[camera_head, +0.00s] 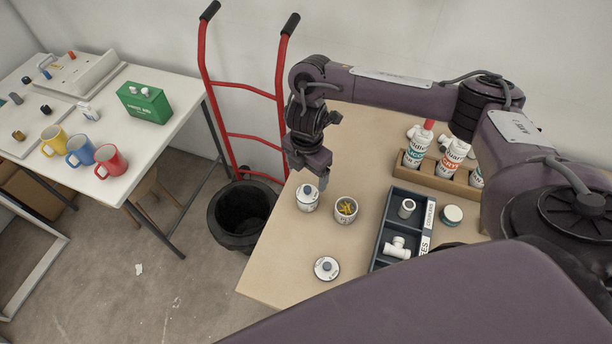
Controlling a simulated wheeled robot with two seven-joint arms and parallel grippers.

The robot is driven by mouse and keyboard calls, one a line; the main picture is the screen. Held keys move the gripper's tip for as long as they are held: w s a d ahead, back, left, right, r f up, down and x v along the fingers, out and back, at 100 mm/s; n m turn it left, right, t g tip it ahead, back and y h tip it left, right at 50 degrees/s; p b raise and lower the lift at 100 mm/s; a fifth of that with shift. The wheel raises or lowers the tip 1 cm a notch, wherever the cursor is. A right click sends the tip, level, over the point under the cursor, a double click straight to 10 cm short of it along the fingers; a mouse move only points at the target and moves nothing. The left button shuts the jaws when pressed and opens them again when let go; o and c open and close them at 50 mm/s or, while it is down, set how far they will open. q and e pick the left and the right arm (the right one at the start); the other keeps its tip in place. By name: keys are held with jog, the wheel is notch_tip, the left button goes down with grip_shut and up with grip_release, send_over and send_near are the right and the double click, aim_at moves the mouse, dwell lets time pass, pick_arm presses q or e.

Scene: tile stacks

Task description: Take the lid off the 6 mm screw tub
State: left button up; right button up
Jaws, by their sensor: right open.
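A white tub with a lid (307,199) stands near the left edge of the wooden table. Its lid has a dark knob on top. An open tub (346,211) with yellow screws inside stands just right of it. A round white lid with a dark knob (326,268) lies on the table in front of them. The size labels are too small to read, so I cannot tell which tub is the 6 mm one. My right gripper (309,172) is open and points down just above the lidded tub, apparently apart from it. My left gripper is not in view.
A dark divided tray (382,262) with white pipe fittings stands right of the tubs, with a small round jar (451,215) beyond it. Bottles stand in a wooden rack (428,177) at the back. A black bucket (216,222) is on the floor left of the table.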

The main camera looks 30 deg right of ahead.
aim_at(307, 188)
jog(key=shift+s+f+b, duration=0.2)
jog(key=shift+f, duration=0.35)
jog(key=shift+s+f+b, duration=0.15)
jog(key=shift+s+f, duration=0.05)
jog(key=shift+f, duration=0.65)
jog(key=f+b, duration=0.1)
jog(key=f, duration=0.3)
jog(key=shift+w+f+b, duration=0.2)
jog(key=shift+f+b, duration=0.05)
jog(key=shift+b, duration=0.15)
jog(key=shift+f, duration=0.1)
jog(key=c, duration=0.4)
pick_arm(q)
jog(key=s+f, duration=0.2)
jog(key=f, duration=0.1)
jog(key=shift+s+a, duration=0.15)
pick_arm(e)
jog(key=c, duration=0.7)
